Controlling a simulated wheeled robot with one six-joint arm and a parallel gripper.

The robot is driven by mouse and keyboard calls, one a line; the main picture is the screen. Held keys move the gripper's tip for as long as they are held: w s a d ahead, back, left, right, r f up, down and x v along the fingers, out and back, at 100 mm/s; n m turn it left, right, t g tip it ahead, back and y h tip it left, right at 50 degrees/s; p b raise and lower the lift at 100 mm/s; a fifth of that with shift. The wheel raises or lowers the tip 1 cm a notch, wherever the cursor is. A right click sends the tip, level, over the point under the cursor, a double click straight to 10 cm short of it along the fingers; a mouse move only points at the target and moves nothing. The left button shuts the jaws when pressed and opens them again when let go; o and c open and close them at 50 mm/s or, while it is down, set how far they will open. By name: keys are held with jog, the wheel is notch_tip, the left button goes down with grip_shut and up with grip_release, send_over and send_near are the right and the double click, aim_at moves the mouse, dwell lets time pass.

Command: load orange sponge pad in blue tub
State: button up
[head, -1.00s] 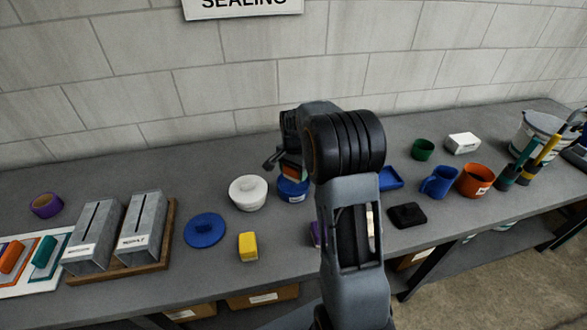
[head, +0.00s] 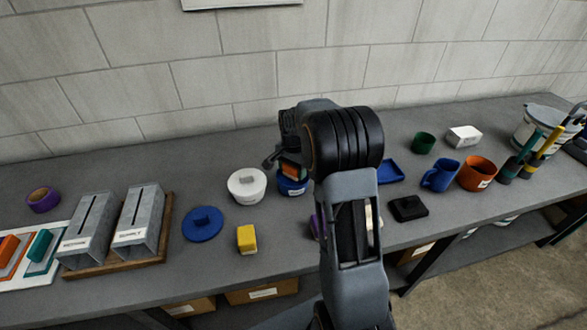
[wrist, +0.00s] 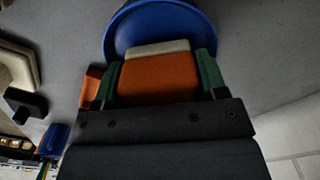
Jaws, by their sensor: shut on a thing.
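The orange sponge pad (wrist: 160,78), with a pale layer along its far edge, is held between the green fingertips of my gripper (wrist: 160,72) in the wrist view. In the head view the pad (head: 291,171) shows as a small orange patch at my gripper, just above the blue tub (head: 293,188). In the wrist view the blue tub (wrist: 122,32) is a round rim beyond the pad, partly hidden by it. I cannot tell whether the pad reaches inside the rim. My arm hides part of this area in the head view.
A blue lid (head: 202,226) and a yellow block (head: 247,240) lie nearer the front. A blue tray (head: 390,172), blue mug (head: 440,176) and orange mug (head: 477,174) stand to the right.

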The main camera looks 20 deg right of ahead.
jog(key=shift+f+b, duration=0.3)
jog(key=shift+f, duration=0.3)
dwell(1.3)
jog(key=shift+r, duration=0.1)
jog(key=shift+r+p, duration=2.6)
jog(key=shift+r, duration=0.9)
jog(key=shift+f, duration=0.1)
